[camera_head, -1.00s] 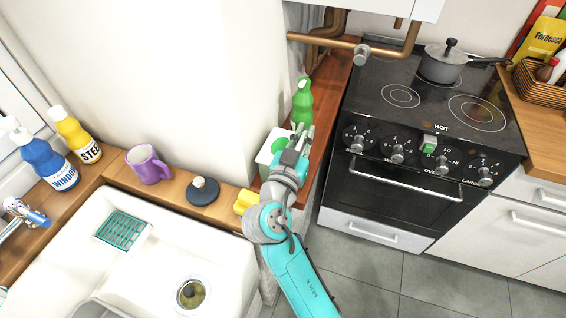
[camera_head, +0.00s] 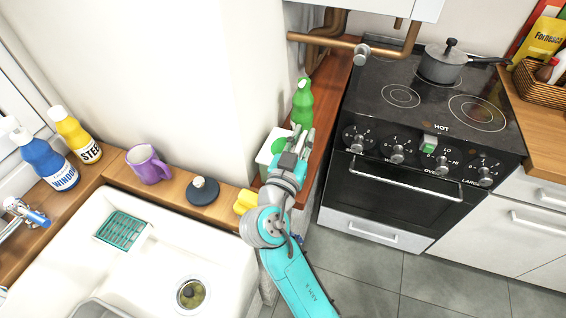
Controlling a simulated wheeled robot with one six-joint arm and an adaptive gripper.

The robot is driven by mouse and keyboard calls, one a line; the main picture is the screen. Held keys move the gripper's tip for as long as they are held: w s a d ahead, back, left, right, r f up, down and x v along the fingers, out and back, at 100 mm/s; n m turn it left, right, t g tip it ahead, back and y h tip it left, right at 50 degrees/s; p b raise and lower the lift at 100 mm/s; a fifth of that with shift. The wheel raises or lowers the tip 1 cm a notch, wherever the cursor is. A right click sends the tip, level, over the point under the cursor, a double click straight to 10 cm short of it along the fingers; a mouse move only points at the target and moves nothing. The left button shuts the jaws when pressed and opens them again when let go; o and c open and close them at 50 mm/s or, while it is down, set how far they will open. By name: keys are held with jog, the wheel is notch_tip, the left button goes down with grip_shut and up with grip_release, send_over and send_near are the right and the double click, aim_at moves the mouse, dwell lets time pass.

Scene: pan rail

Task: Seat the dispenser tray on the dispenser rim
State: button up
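My gripper (camera_head: 303,133) is in front of the wooden counter strip left of the stove, its fingers pointing away from the camera. The two fingertips look apart, and I see nothing between them. A white box with a green round patch (camera_head: 268,152) stands just left of the gripper, partly hidden by it; it may be the dispenser, but I cannot be sure. I cannot pick out a dispenser rim. A teal slotted tray (camera_head: 121,230) lies on the sink ledge at the left, far from the gripper; I cannot tell whether it is the dispenser tray.
A green bottle (camera_head: 302,103) stands behind the gripper. The stove (camera_head: 430,130) with a grey pot (camera_head: 443,65) is to the right. A yellow sponge (camera_head: 246,201), dark round lid (camera_head: 203,191) and purple mug (camera_head: 148,164) line the counter behind the sink (camera_head: 150,275).

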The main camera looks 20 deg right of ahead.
jog(key=shift+v, duration=1.3)
jog(key=o, duration=0.6)
jog(key=shift+c, duration=0.2)
jog(key=shift+c, duration=0.5)
jog(key=c, duration=0.5)
jog(key=shift+o, duration=0.2)
